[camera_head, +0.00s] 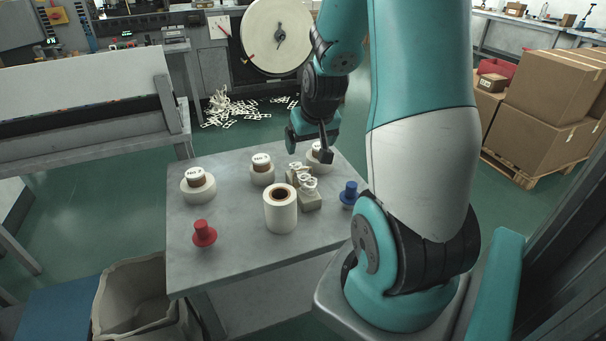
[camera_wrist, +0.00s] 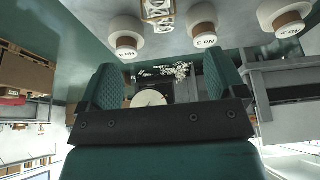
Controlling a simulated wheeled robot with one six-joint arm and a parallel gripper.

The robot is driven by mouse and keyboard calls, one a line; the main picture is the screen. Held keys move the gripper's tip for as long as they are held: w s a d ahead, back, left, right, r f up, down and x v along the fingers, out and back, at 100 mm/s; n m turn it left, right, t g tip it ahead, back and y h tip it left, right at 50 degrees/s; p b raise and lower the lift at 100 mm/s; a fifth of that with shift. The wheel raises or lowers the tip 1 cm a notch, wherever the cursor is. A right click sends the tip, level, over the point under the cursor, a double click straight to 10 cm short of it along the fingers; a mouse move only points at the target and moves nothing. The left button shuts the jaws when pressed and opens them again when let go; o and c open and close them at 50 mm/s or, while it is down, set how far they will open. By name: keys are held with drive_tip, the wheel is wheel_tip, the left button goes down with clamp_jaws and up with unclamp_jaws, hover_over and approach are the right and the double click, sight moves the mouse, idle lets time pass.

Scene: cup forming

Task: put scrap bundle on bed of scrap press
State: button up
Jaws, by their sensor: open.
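A beige-grey block with white ring-shaped strips on it, which looks like the scrap bundle (camera_head: 311,203), lies on the grey table behind the large white roll. Its lower left is partly hidden by that roll. It also shows, cut off, at the top edge of the wrist view (camera_wrist: 157,12). My gripper (camera_head: 308,146) is above the far edge of the table, beyond the bundle and apart from it. In the wrist view its two teal fingers (camera_wrist: 160,82) are wide apart with nothing between them. I cannot tell which machine is the scrap press, and no bed is clearly seen.
The table (camera_head: 235,245) also holds a large white roll (camera_head: 281,214), several smaller rolls with brown cores, a red knobbed piece (camera_head: 204,234) and a blue one (camera_head: 348,195). Loose white scrap (camera_head: 235,110) lies on the floor behind. Cardboard boxes (camera_head: 550,95) stand at right.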

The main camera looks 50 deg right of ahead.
approach(301, 181)
drive_tip(key=shift+w+f+b, duration=0.4)
drive_tip(key=shift+f, duration=0.05)
drive_tip(key=shift+x, duration=2.7)
drive_tip(key=shift+s+d, duration=0.1)
drive_tip(key=shift+s, duration=0.05)
drive_tip(key=shift+c, duration=0.4)
drive_tip(key=c, duration=1.1)
